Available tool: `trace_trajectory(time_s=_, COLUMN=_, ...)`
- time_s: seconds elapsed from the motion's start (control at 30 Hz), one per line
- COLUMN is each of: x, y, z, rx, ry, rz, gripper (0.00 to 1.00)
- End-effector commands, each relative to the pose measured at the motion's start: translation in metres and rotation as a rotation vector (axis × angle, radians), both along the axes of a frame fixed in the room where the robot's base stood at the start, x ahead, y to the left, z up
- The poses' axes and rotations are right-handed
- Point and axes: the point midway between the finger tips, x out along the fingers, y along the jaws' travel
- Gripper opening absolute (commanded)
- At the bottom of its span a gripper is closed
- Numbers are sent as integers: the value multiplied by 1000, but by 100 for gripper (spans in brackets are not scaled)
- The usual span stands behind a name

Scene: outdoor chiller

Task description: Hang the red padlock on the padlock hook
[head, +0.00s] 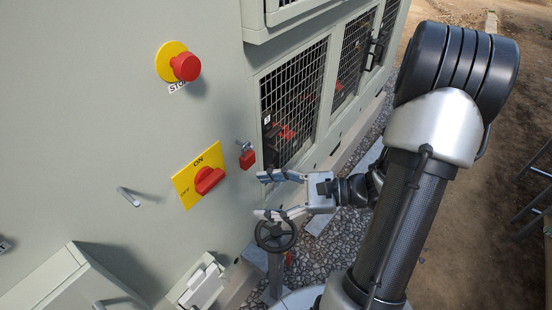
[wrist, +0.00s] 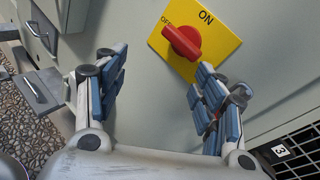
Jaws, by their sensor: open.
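The red padlock (head: 247,159) hangs from a small metal fitting (head: 243,146) on the chiller's grey panel, right of the yellow ON/OFF plate. I cannot tell whether this fitting is the padlock hook. A bare metal peg (head: 129,197) sticks out of the panel left of the plate. My gripper (head: 261,195) is open and empty, just below and right of the padlock, apart from it in the picture. In the wrist view the open fingers (wrist: 158,88) face the panel. A bit of red behind the right finger may be the padlock, mostly hidden.
The red rotary switch (head: 208,180) on its yellow plate and the red stop button (head: 185,67) protrude from the panel. A handwheel valve (head: 275,236) stands close below my gripper. Mesh grilles (head: 293,100) lie to the right. Grey boxes (head: 75,285) jut out lower left.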

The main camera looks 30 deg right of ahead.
Motion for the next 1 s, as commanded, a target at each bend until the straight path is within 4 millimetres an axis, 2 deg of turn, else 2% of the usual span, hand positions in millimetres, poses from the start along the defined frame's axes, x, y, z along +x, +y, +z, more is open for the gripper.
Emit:
trace_trajectory(time_s=0.03, x=2, y=-24, z=-5, rx=102, ry=13, rz=-131, gripper=63)
trace_trajectory(time_s=0.13, x=3, y=-63, z=-14, rx=241, ry=15, rz=-333, gripper=63)
trace_trajectory(time_s=0.2, x=1, y=-83, z=-21, rx=308, ry=14, rz=-436, gripper=63)
trace_trajectory(time_s=0.33, x=-2, y=-104, z=-28, rx=369, ry=9, rz=-535, gripper=63)
trace_trajectory(time_s=0.47, x=4, y=-105, z=-30, rx=378, ry=8, rz=-550, gripper=63)
trace_trajectory(time_s=0.57, x=16, y=-99, z=-30, rx=377, ry=9, rz=-545, gripper=63)
trace_trajectory(time_s=1.0, x=98, y=-68, z=-30, rx=373, ry=8, rz=-541, gripper=63)
